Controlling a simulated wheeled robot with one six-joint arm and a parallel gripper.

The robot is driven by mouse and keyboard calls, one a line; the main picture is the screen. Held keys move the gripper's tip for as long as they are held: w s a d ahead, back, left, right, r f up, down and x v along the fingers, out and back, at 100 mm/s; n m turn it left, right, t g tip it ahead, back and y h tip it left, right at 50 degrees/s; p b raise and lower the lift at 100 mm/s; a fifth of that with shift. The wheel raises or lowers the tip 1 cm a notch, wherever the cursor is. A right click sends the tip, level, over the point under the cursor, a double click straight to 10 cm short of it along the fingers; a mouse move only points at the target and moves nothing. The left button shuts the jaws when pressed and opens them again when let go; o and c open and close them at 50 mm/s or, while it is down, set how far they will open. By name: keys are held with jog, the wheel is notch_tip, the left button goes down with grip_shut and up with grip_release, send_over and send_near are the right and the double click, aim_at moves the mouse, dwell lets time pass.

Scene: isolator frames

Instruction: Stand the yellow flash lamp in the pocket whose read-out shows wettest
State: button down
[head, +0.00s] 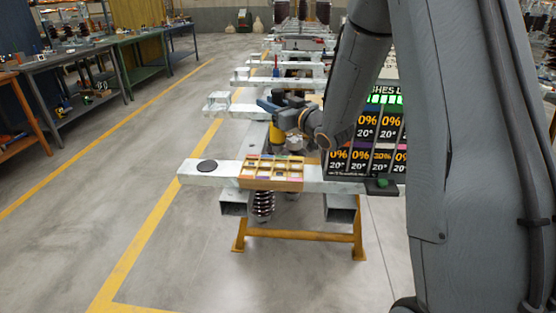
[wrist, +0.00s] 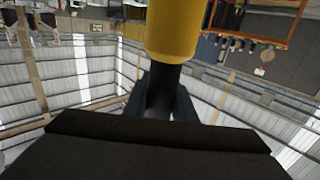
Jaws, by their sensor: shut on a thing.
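The yellow flash lamp (wrist: 174,28) fills the top middle of the wrist view, with a black narrower part below its yellow body. My gripper (wrist: 163,98) is shut on that black part. In the head view the lamp (head: 275,134) shows as a small yellow patch at my gripper, above and behind the wooden pocket box (head: 272,184). The box has several coloured-marked pockets and sits on the grey beam. The read-out board (head: 365,135) stands to its right. Most legible figures are 0% and 20°; one lower cell seems to read 30%. My arm hides part of the board.
More beams stand behind. Workbenches (head: 75,75) line the left; the floor between is clear.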

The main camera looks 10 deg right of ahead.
aim_at(277, 140)
notch_tip(277, 140, down, 10)
jog(key=p, duration=0.1)
jog(key=shift+w+d+r, duration=0.15)
jog(key=shift+d+r, duration=0.1)
jog(key=shift+d, duration=0.1)
jog(key=shift+f, duration=0.15)
dwell(0.4)
jog(key=c, duration=1.5)
grip_release()
jog(key=shift+f, duration=0.1)
jog(key=shift+o, duration=0.2)
